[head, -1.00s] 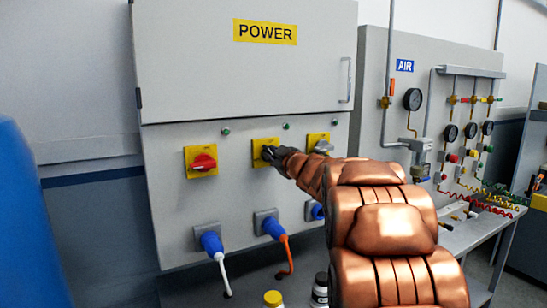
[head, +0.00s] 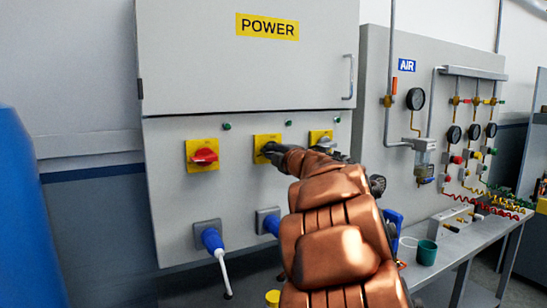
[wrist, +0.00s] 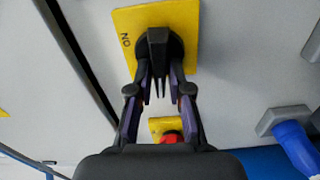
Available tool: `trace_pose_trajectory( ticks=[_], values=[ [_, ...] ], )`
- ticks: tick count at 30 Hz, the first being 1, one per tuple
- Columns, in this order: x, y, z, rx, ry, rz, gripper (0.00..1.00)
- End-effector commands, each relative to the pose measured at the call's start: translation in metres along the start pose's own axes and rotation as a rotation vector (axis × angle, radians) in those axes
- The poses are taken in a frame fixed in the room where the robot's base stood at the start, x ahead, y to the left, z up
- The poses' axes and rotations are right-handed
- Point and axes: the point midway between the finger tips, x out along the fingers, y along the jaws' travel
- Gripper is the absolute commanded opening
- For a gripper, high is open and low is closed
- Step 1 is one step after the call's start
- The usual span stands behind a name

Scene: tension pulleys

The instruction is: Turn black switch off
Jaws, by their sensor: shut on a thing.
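The black switch (wrist: 158,45) is a dark knob with a raised handle on a yellow plate (wrist: 182,20). The plate carries the word ON at its left side in the wrist view. My gripper (wrist: 160,82) is shut on the handle, one finger on each side. In the head view my gripper (head: 277,151) is at the middle yellow plate (head: 262,140) of the power cabinet and hides most of the black switch.
A red switch (head: 205,156) is to the left; another yellow plate (head: 319,135) is to the right, partly hidden by my arm. Blue plugs (head: 212,240) stick out below. A bench (head: 462,240) with a green cup (head: 427,252) stands at the right.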

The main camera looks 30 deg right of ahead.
Motion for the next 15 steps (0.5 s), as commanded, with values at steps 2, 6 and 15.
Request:
trace_pose_trajectory(
  ticks=[2, 6, 15],
  values=[
    [-0.0004, -0.0018, 0.0011, -0.034, -0.002, 0.000, 0.00],
    [-0.0002, -0.0015, 0.0008, -0.075, -0.002, 0.000, 0.00],
    [0.0000, -0.0011, 0.0006, -0.106, -0.001, 0.000, 0.00]
  ],
)
